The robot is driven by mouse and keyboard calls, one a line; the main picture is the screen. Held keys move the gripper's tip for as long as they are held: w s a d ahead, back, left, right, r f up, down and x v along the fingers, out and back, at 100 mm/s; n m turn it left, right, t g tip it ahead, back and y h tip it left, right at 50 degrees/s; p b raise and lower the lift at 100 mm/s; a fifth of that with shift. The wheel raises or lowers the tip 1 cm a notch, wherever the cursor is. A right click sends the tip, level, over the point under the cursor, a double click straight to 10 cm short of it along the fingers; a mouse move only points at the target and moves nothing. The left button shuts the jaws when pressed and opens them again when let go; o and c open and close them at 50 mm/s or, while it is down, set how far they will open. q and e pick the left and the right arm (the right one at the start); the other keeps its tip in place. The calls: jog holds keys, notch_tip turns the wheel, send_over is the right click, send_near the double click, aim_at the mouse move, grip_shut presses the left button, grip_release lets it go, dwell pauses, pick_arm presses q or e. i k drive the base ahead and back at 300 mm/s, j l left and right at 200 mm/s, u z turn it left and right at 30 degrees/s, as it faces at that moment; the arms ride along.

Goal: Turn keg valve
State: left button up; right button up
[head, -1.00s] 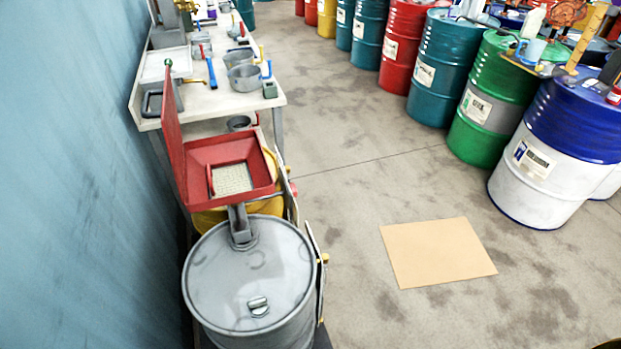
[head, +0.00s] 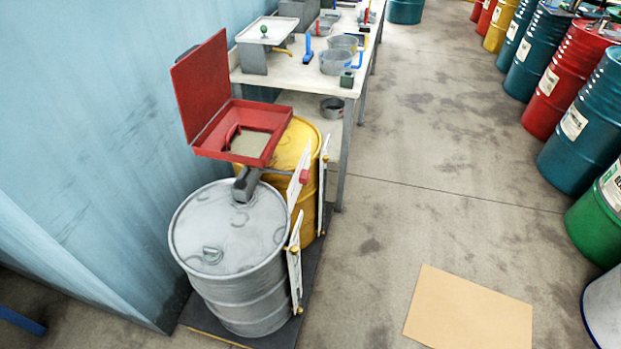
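A grey metal keg (head: 236,285) stands upright on a dark low platform (head: 190,312) by the blue wall. A grey fitting (head: 245,184) rises at the back of its lid, and a small metal cap (head: 211,254) sits near the lid's front. A yellow keg (head: 296,140) stands behind it, partly hidden by an open red box (head: 262,163). A red knob (head: 303,177) and small yellow knobs (head: 293,249) show on the right side of the kegs, beside white upright panels (head: 295,278). Which of these is the keg valve I cannot tell. Neither gripper is in view.
A workbench (head: 300,79) with metal pots and tools stands behind the kegs along the wall. Several coloured drums line the right side. A tan sheet (head: 470,312) lies on the floor.

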aim_at(305, 175)
jog(key=i+l+u, duration=0.1)
jog(key=l, duration=0.25)
jog(key=i+l, duration=0.15)
jog(key=l, duration=0.2)
jog(key=i+l+u, duration=0.15)
jog(key=l, duration=0.2)
jog(key=l+u, duration=0.1)
jog(key=l, duration=0.25)
jog(key=i, duration=0.05)
